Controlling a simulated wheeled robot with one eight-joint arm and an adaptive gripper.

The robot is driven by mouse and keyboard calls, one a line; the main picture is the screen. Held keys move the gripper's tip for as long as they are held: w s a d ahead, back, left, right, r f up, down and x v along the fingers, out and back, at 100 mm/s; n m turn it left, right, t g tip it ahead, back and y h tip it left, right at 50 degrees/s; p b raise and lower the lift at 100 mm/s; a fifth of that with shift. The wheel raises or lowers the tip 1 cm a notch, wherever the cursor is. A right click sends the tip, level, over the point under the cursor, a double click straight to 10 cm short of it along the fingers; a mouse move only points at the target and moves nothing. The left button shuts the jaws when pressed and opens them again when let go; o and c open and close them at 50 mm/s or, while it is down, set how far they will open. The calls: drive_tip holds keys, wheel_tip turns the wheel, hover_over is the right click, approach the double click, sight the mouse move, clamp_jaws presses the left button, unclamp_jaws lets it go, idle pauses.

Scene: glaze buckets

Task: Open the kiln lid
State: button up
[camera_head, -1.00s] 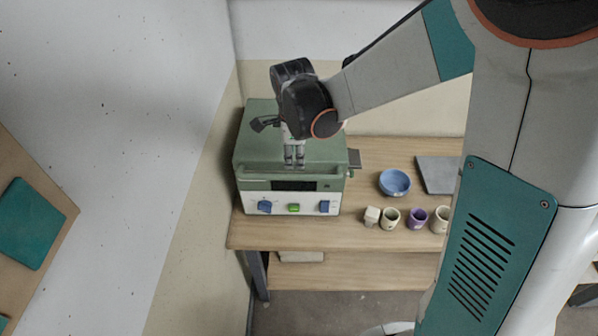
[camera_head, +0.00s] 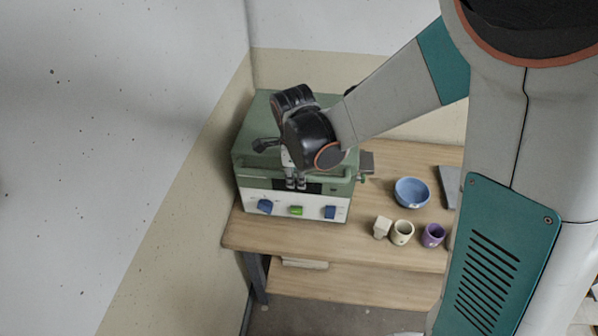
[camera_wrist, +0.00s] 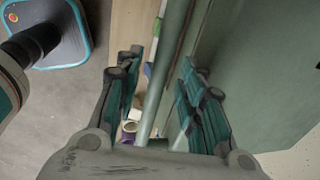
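The kiln (camera_head: 272,207) is a green box with a white front panel, standing on the wooden table. Its green lid (camera_head: 262,108) is down. A bar handle (camera_head: 255,172) runs along the lid's front edge. My gripper (camera_head: 296,184) is at the middle of this bar, fingers pointing down in front of the dark display. In the wrist view, the bar (camera_wrist: 170,65) passes between the two spread fingers of my gripper (camera_wrist: 158,85), with gaps visible on both sides. The lid's green surface (camera_wrist: 245,75) fills the right of that view. My wrist hides part of the lid in the head view.
The table (camera_head: 290,236) holds a blue bowl (camera_head: 412,192), a small cream block (camera_head: 382,228), a cream cup (camera_head: 402,233) and a purple cup (camera_head: 433,235) right of the kiln. A grey slab (camera_head: 450,187) lies behind them. The wall is close on the left.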

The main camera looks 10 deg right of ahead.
drive_tip(key=shift+c, duration=0.5)
clamp_jaws()
drive_tip(key=shift+w+r+p, duration=0.1)
drive_tip(key=shift+r+p, duration=0.2)
drive_tip(key=shift+r, duration=0.2)
drive_tip(key=w+d+r+g+p, duration=0.1)
drive_tip(key=w+r+g+p, duration=0.15)
drive_tip(key=r+p, duration=0.45)
drive_tip(key=w+d+r+g+p, duration=0.15)
drive_tip(key=w+r, duration=0.25)
drive_tip(key=r, duration=0.8)
drive_tip(key=w+d+r+p, duration=0.2)
drive_tip(key=w+r+p, duration=0.1)
drive_tip(key=w+r, duration=0.3)
drive_tip(key=w+d+r+t+p, duration=0.1)
drive_tip(key=w+r, duration=0.4)
drive_tip(key=w, duration=0.5)
drive_tip(key=shift+d+r+y+p, duration=0.4)
drive_tip(key=shift+d+p, duration=0.2)
drive_tip(key=shift+p, duration=0.7)
drive_tip(key=shift+s, duration=0.1)
